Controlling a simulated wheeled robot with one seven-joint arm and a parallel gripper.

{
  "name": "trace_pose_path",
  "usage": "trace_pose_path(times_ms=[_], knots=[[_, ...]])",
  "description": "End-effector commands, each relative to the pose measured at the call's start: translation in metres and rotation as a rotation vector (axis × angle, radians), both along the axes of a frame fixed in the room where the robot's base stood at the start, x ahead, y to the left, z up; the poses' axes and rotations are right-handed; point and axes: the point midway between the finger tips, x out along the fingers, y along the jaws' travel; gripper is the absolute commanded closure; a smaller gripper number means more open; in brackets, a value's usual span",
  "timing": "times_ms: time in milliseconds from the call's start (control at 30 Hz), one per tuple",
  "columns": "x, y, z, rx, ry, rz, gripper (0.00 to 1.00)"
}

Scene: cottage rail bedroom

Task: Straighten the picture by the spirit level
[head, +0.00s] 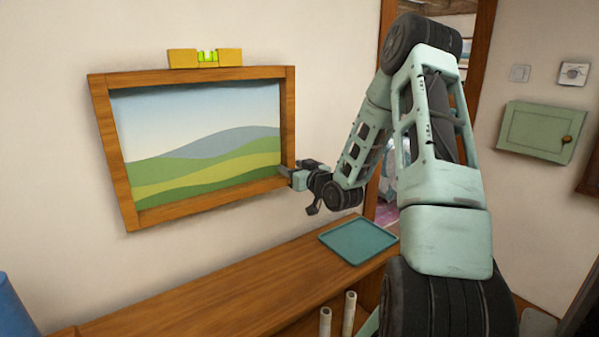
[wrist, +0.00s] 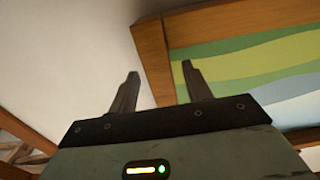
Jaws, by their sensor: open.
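The picture (head: 200,150) of green hills hangs on the left wall in a wooden frame (head: 285,120). In the head view its outline is slanted, and I cannot tell tilt from perspective. A yellow spirit level (head: 183,59) with a green vial (head: 208,56) sits on the frame's top edge; its bubble is too small to read. My gripper (head: 288,176) is at the lower part of the frame's right side. In the wrist view my open gripper (wrist: 160,70) has one finger over the wall and one over the picture, with the frame's side bar (wrist: 153,50) between them. Contact cannot be told.
A wooden shelf top (head: 220,290) runs below the picture, with a teal tray (head: 360,240) on it. Two pale upright rods (head: 348,313) stand in front of it. A blue object (head: 12,308) is at the lower left. A doorway and a green wall cabinet (head: 537,132) are at the right.

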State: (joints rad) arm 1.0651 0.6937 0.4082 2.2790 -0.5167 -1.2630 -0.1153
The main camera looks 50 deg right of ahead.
Motion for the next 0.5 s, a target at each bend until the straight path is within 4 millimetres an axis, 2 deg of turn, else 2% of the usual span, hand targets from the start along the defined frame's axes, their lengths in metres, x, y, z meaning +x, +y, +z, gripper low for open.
trace_pose_path(times_ms=[167, 500], knots=[[-0.018, 0.004, -0.003, -0.003, 0.002, -0.001, 0.51], [-0.076, 0.017, -0.003, -0.003, 0.001, -0.003, 0.51]])
